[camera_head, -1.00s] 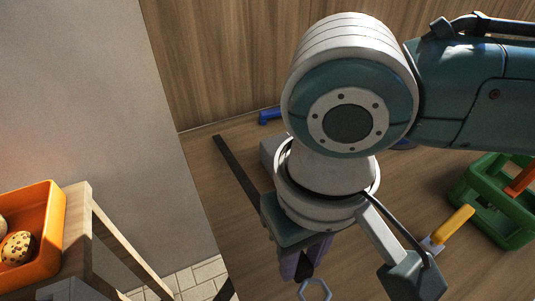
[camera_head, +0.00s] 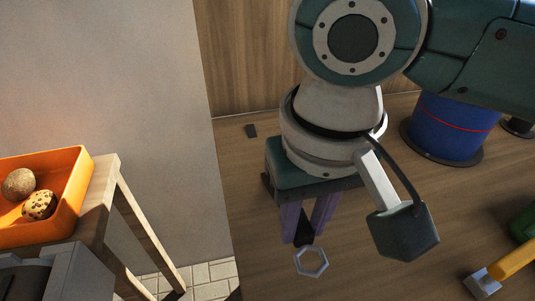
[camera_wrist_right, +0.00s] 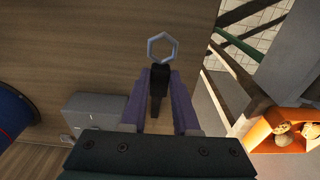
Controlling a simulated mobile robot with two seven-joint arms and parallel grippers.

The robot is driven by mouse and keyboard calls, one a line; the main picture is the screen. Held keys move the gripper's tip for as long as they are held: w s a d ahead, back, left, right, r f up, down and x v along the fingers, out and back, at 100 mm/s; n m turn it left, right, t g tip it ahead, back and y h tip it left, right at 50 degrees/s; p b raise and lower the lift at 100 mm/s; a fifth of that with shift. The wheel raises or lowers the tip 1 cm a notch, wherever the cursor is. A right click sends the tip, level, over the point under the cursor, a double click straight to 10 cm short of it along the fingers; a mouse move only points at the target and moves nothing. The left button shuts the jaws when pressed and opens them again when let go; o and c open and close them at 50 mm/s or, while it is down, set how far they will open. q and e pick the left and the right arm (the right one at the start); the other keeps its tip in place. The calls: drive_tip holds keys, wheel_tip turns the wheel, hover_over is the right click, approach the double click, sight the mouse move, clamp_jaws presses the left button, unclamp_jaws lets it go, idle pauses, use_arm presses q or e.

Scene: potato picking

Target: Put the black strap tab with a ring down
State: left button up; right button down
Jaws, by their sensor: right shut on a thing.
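My right gripper (camera_head: 308,222) has purple fingers pointing down over the brown wooden surface. It is shut on the black strap tab (camera_head: 304,233), whose pale hexagonal ring (camera_head: 311,276) sticks out beyond the fingertips. In the right wrist view, the black tab (camera_wrist_right: 158,90) sits between the purple fingers, with the ring just past their tips over the wood. I cannot tell how far the tab is above the surface. My left gripper is not in view.
A small dark piece (camera_head: 251,130) lies near the wall. A blue cylinder (camera_head: 447,128) stands behind my right arm. A yellow-handled tool (camera_head: 515,260) lies at the lower right. An orange tray (camera_head: 70,185) with round items is on a wooden stand at left. Wood around the ring is clear.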

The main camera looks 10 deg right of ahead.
sight(299, 249)
drive_tip(key=shift+f+b, duration=0.6)
drive_tip(key=shift+f, duration=2.35)
drive_tip(key=shift+f, duration=0.15)
drive_tip(key=c, duration=0.7)
unclamp_jaws()
drive_tip(key=shift+o, duration=0.2)
